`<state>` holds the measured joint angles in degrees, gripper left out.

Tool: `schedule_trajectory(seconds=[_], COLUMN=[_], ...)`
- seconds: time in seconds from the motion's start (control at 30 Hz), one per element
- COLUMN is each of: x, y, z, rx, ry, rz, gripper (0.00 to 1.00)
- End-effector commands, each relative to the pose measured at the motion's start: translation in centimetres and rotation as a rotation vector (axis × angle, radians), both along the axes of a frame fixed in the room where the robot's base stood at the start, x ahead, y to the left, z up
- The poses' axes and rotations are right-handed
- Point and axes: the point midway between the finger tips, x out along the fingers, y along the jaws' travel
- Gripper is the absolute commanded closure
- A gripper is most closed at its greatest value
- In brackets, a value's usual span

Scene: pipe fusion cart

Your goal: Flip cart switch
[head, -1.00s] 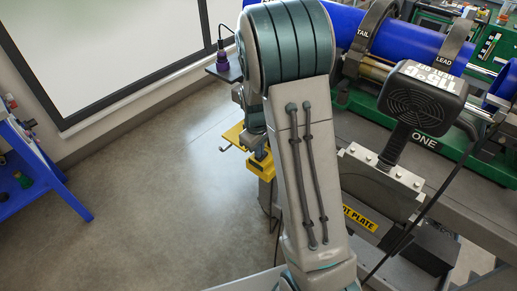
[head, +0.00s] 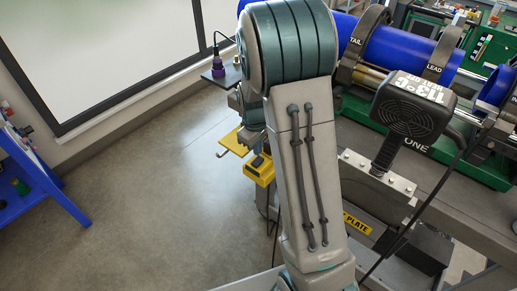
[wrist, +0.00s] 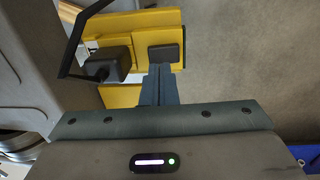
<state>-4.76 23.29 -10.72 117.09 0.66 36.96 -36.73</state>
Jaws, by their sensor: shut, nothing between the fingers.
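The cart switch appears to be the dark rocker (wrist: 165,54) on a yellow box (wrist: 144,20) in the wrist view. The yellow box also shows in the head view (head: 259,175), left of my arm, with a dark patch on its top. My gripper (wrist: 158,69) is shut and empty. Its fingertips lie just below the rocker's lower edge in the wrist view; I cannot tell whether they touch it.
A black plug-like block (wrist: 106,63) with a dark cable sits left of the rocker. A yellow bracket (head: 234,142) juts out beyond the box. The cart carries a blue pipe (head: 399,50) and a black heater (head: 413,105). Open floor (head: 160,190) lies to the left.

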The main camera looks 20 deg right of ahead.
Motion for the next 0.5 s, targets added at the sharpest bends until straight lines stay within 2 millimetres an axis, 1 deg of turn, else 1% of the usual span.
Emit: schedule_trajectory(seconds=[0.03,0.2,0.33,0.5], x=[0.1,-0.1,-0.2,-0.3], y=[0.3,0.6,0.7,0.8], z=[1.7,5.6,8.1,10.0], rx=[0.0,0.002,0.001,0.002], ry=[-0.006,-0.007,-0.006,-0.003], rz=[0.004,0.005,0.003,0.001], gripper=[1.0,1.0,1.0,1.0])
